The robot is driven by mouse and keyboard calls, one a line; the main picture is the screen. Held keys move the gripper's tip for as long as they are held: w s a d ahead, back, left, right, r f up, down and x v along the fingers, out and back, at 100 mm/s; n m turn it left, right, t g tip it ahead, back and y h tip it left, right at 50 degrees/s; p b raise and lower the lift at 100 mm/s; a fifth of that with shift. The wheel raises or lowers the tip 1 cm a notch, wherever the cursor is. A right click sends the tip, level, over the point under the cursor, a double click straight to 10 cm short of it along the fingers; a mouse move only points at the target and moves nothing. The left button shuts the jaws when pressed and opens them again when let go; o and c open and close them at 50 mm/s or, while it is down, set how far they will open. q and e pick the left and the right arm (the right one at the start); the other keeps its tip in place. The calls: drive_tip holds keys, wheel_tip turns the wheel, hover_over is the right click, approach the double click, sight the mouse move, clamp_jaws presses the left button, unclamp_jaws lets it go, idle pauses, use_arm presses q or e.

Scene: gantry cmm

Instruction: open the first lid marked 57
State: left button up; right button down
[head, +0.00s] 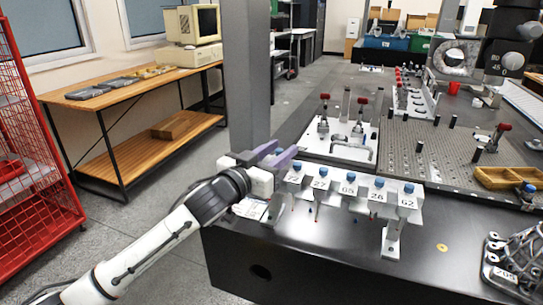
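A light grey rack (335,205) stands near the front edge of the dark machine table. It carries a row of several blue-topped pieces with white number labels. Some labels seem to read 27 (320,184), 65 (348,189), 26 (377,196) and 62 (408,201). The leftmost label (294,178) is too small to read surely. I cannot make out a lid marked 57. My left gripper (287,150) has purple fingers, spread apart with nothing seen between them. It is just behind and left of the rack's left end; contact cannot be told. My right gripper is out of view.
A white fixture plate with red-knobbed clamps (340,145) lies behind the rack. A perforated plate (420,150) and a yellow tray (505,178) are to the right. A wire-framed object with a number tag (512,265) sits front right. A grey pillar (247,75) rises behind my gripper.

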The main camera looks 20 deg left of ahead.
use_arm(q)
drive_tip(key=s, duration=0.2)
drive_tip(key=s+a, duration=0.1)
drive_tip(key=s, duration=0.5)
drive_tip(key=shift+s+a, duration=0.15)
drive_tip(key=shift+a, duration=0.1)
drive_tip(key=shift+s+a+p, duration=0.15)
drive_tip(key=shift+s+p, duration=0.15)
drive_tip(key=shift+s, duration=0.45)
